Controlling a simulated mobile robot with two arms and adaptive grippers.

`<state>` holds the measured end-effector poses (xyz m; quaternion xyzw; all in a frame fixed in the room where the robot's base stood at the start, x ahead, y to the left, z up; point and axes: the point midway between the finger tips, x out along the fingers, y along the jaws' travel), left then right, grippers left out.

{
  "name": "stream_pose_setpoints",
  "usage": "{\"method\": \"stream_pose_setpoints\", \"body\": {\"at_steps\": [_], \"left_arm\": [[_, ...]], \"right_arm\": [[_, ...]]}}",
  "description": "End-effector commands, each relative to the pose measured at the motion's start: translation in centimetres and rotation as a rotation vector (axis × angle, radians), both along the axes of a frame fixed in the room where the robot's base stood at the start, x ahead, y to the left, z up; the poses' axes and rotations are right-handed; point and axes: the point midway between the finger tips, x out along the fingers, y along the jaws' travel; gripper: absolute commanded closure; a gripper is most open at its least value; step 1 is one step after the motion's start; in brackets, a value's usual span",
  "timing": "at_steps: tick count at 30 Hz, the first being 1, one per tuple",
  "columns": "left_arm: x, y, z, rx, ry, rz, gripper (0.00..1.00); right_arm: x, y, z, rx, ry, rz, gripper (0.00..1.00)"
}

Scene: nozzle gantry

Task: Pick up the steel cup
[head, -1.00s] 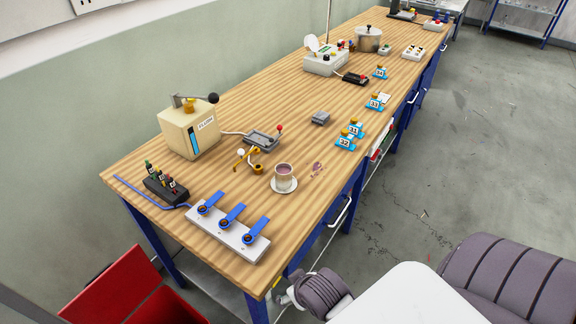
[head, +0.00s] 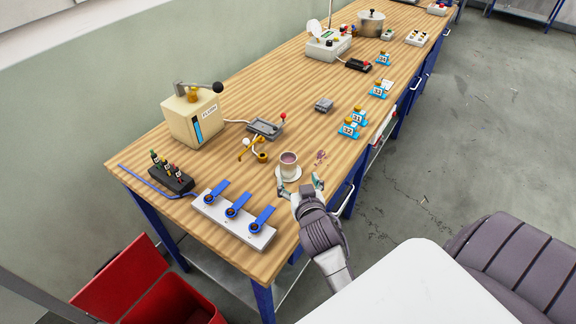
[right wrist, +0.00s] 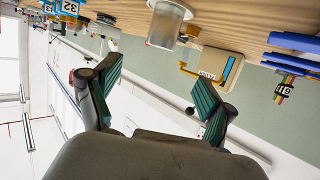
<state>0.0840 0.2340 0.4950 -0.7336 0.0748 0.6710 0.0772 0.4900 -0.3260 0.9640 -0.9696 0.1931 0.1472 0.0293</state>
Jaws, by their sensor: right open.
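The steel cup (head: 289,159) stands upright on a pale saucer (head: 289,175) near the table's front edge, with something purplish inside. My right gripper (head: 299,184) is open and empty, just on the near side of the cup, its fingers pointing toward it. In the right wrist view the cup (right wrist: 165,24) shows upside down at the top, beyond and between the spread fingers (right wrist: 158,78), with a gap between. My left gripper is not in view.
A purple mark (head: 320,156) is on the table right of the cup. Blue numbered holders (head: 349,128) line the right edge.

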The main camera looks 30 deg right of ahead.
Motion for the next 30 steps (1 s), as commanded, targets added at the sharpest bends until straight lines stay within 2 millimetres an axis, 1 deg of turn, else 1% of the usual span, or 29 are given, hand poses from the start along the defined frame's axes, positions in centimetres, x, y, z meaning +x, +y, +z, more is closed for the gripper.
{"method": "stream_pose_setpoints", "body": {"at_steps": [4,9,12,20,25,30], "left_arm": [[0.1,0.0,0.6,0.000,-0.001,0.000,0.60],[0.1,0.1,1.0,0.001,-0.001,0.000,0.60],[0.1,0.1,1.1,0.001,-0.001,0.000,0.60],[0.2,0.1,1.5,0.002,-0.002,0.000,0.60],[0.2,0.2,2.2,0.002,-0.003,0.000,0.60],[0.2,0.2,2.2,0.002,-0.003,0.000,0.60]], "right_arm": [[2.3,-1.0,-0.4,-0.004,-0.004,0.000,0.18],[5.2,-2.2,-1.5,-0.002,-0.002,0.000,0.18],[6.4,-2.7,-2.1,-0.002,0.000,0.001,0.18],[8.0,-3.3,-2.6,-0.001,-0.001,0.000,0.18],[9.9,-3.9,-3.5,-0.001,0.000,0.000,0.18],[11.5,-4.6,-4.2,-0.002,0.000,0.001,0.18]]}}
